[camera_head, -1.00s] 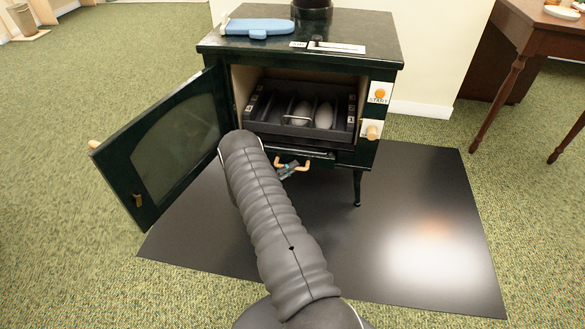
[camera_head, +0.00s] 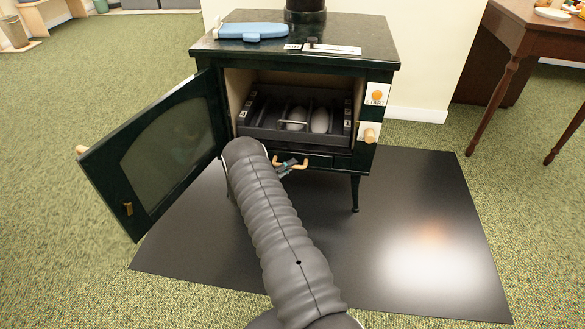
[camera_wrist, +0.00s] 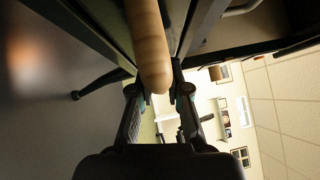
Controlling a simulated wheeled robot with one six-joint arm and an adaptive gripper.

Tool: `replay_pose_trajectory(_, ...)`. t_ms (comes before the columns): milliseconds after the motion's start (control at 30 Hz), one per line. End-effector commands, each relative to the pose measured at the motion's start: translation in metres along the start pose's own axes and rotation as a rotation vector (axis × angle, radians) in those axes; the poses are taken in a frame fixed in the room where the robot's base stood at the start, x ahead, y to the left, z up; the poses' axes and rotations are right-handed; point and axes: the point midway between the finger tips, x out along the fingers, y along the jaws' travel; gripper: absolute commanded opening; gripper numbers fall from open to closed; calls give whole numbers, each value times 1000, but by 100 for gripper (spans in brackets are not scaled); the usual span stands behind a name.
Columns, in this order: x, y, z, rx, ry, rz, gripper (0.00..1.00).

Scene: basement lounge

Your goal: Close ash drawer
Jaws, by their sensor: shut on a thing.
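The ash drawer (camera_head: 318,161) is a narrow dark green front low on the stove (camera_head: 357,158), under the firebox opening. It looks flush or nearly flush with the stove front; I cannot tell if a gap is left. Its light wooden handle (camera_head: 303,163) shows on both sides of my gripper (camera_head: 287,167). In the wrist view the handle (camera_wrist: 149,35) is a pale rounded bar running between the two fingers of my gripper (camera_wrist: 158,87), which are shut on it. My grey arm hides the left lower part of the stove front.
The stove's glass door (camera_head: 165,150) stands wide open to the left, near my arm. A dark tray (camera_head: 262,132) with pale oval lumps is in the firebox. A blue object (camera_head: 253,31) lies on top. A black floor mat (camera_head: 400,215) and a wooden table (camera_head: 520,50) are at right.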

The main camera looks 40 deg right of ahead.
Motion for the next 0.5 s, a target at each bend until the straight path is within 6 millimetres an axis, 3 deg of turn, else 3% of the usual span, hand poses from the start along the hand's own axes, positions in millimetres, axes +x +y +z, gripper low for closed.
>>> replay_pose_trajectory(33,2,0,2,5,-4,4,23)
replay_pose_trajectory(100,2,0,2,4,-4,3,40)
replay_pose_trajectory(500,-7,0,3,3,-7,2,41)
